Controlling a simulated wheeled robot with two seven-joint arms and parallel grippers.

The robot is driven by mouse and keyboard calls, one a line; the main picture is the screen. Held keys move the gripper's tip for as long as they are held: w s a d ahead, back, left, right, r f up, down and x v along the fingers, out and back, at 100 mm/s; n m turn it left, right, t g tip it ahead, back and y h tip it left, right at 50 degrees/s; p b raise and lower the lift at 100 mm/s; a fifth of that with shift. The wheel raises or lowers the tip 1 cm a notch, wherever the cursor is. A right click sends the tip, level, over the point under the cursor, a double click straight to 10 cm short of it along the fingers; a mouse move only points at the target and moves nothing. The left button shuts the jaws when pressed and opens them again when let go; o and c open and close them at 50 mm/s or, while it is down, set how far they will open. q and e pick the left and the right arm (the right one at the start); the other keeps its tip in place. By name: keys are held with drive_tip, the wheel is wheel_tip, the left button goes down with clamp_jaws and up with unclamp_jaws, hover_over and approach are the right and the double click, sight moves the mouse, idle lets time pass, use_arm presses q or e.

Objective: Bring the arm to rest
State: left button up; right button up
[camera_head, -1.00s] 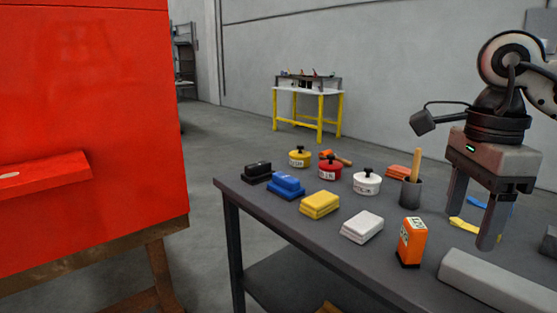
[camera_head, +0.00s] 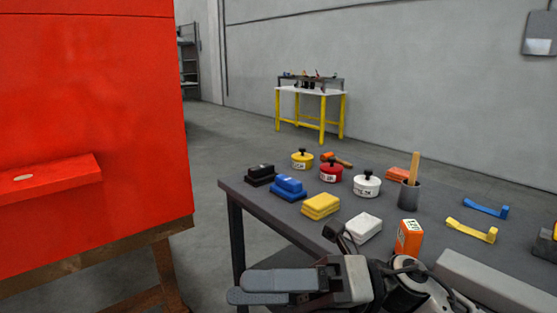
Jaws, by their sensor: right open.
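My right gripper (camera_head: 258,289) shows at the bottom middle of the head view, in front of the grey table's (camera_head: 240,199) near edge. Its two fingers point left, with a narrow gap between them and nothing held. My right arm comes in from the lower right and hides part of the table's front edge. My left gripper does not show.
The table holds black and blue blocks (camera_head: 288,187), yellow pads (camera_head: 321,205), white pads (camera_head: 363,228), lidded pots (camera_head: 367,185), an orange box (camera_head: 409,239) and a cup (camera_head: 409,194). A red panel (camera_head: 90,120) on a wooden stand is at left. Floor lies between.

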drive_tip(key=w+d+f+m+t+h, duration=0.2)
drive_tip(key=d+f+m+t+h, duration=0.15)
drive_tip(key=m+t, duration=0.6)
drive_tip(key=w+d+f+m+t+h+p, duration=0.1)
drive_tip(key=w+d+f+m+t+h, duration=0.35)
drive_tip(key=m, duration=0.85)
drive_tip(key=d+f+m+t+h, duration=0.15)
drive_tip(key=f+m+t, duration=0.35)
drive_tip(key=m+t, duration=0.55)
drive_tip(key=s+d+f+m+g+h, duration=0.3)
drive_tip(key=s+f+m+g, duration=0.1)
drive_tip(key=f, duration=0.5)
drive_tip(key=s+d+f+m+g+h, duration=0.3)
drive_tip(key=s+f+m, duration=0.3)
drive_tip(key=f, duration=0.3)
drive_tip(key=shift+s+m+g+h+p, duration=0.3)
drive_tip(key=shift+s+g+h+p, duration=0.15)
drive_tip(key=shift+s+g, duration=0.35)
drive_tip(key=shift+w+d, duration=0.1)
